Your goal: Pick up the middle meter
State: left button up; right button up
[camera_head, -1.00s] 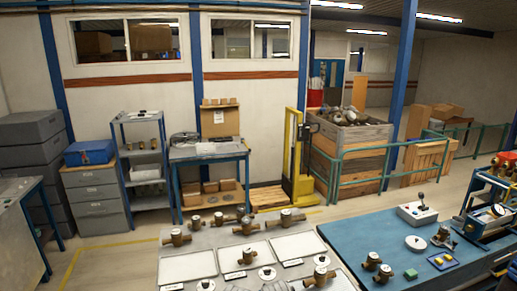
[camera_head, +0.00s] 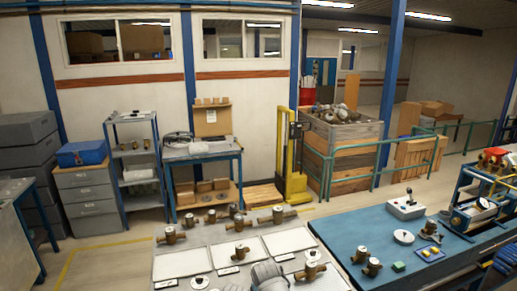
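Several brass-coloured meters stand on the grey table (camera_head: 215,284) at the bottom centre. More stand along the back, including one at the left (camera_head: 171,236) and one at the right (camera_head: 277,215). I cannot tell which one is the middle meter. No fingertips show, and I see no meter held.
White trays (camera_head: 183,263) and small round discs (camera_head: 200,282) lie among the meters. A blue table (camera_head: 345,236) at the right carries two meters (camera_head: 361,256), a joystick box (camera_head: 405,207) and a test rig (camera_head: 481,205). Shelves and a yellow lift (camera_head: 292,168) stand behind.

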aim_at(311, 267)
jog(key=i+z, duration=0.75)
jog(key=i+j+z, duration=0.2)
jog(key=z, duration=0.2)
